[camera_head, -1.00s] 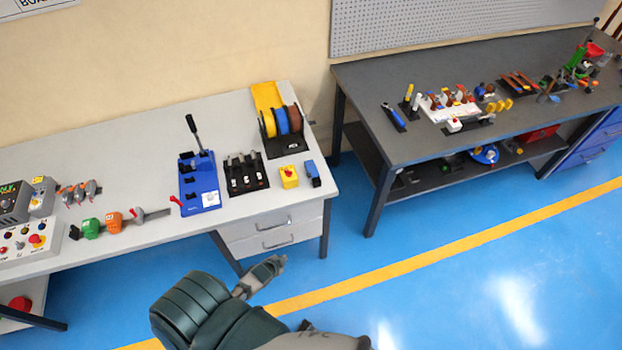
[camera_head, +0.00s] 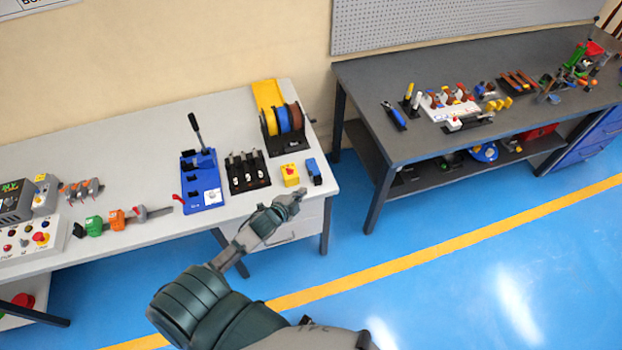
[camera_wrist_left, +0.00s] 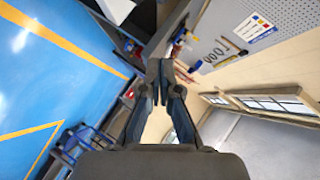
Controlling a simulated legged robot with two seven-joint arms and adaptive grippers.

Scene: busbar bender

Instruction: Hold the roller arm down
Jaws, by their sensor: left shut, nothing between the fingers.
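The blue bender (camera_head: 201,181) stands on the light grey bench, with a dark lever arm (camera_head: 196,131) that rises up and leans slightly left at its back. A small red handle sticks out at its left front. My left gripper (camera_head: 292,198) is shut and empty, in front of the bench's front edge, to the right of the bender and well apart from it. In the left wrist view the gripper's fingers (camera_wrist_left: 160,82) are together with nothing between them. The bender cannot be made out in the wrist view. My right gripper is not in view.
A black rack (camera_head: 247,172), a yellow box with a red button (camera_head: 290,175), a blue block (camera_head: 314,172) and a spool stand (camera_head: 284,125) stand right of the bender. Grey, green and orange tools (camera_head: 115,220) lie left. A dark bench (camera_head: 450,80) stands at right.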

